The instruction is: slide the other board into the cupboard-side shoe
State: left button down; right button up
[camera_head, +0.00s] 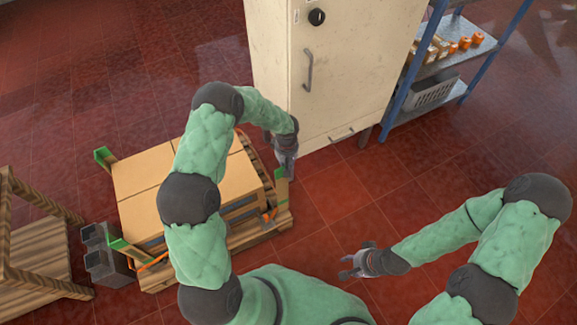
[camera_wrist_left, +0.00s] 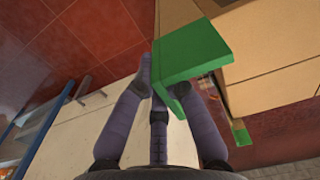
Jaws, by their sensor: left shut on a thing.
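A corner board with a green end (camera_head: 281,175) stands upright at the cupboard-side corner of the box stack, near the orange strap. My left gripper (camera_head: 286,158) is shut on its upper end. In the left wrist view the green end (camera_wrist_left: 192,60) is between the fingers (camera_wrist_left: 165,88). Another green-ended board (camera_head: 104,157) stands at the far left corner, and a third (camera_head: 130,250) at the near left corner. I cannot make out a shoe; the held board's lower end is not clear. My right gripper (camera_head: 355,264) is empty, with its fingers apart, over the floor.
Cardboard boxes (camera_head: 145,175) sit on a wooden pallet (camera_head: 275,225). A cream cupboard (camera_head: 335,70) stands just behind them. A blue-framed shelf (camera_head: 400,90) is at the back right, a wooden rack (camera_head: 35,250) at the left. Red floor is clear at the right.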

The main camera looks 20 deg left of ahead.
pick_arm(q)
jog(key=shift+a+f+p, duration=0.7)
jog(key=shift+a+f, duration=0.1)
jog(key=shift+a, duration=3.05)
notch_tip(320, 180, down, 9)
jog(key=a+b, duration=0.1)
jog(key=b, duration=0.6)
jog(key=shift+s+a, duration=0.25)
jog(key=shift+s, duration=0.15)
jog(key=shift+f+b, duration=0.55)
jog(key=shift+f, duration=0.05)
jog(key=c, duration=1.2)
grip_release()
notch_tip(320, 180, up, 12)
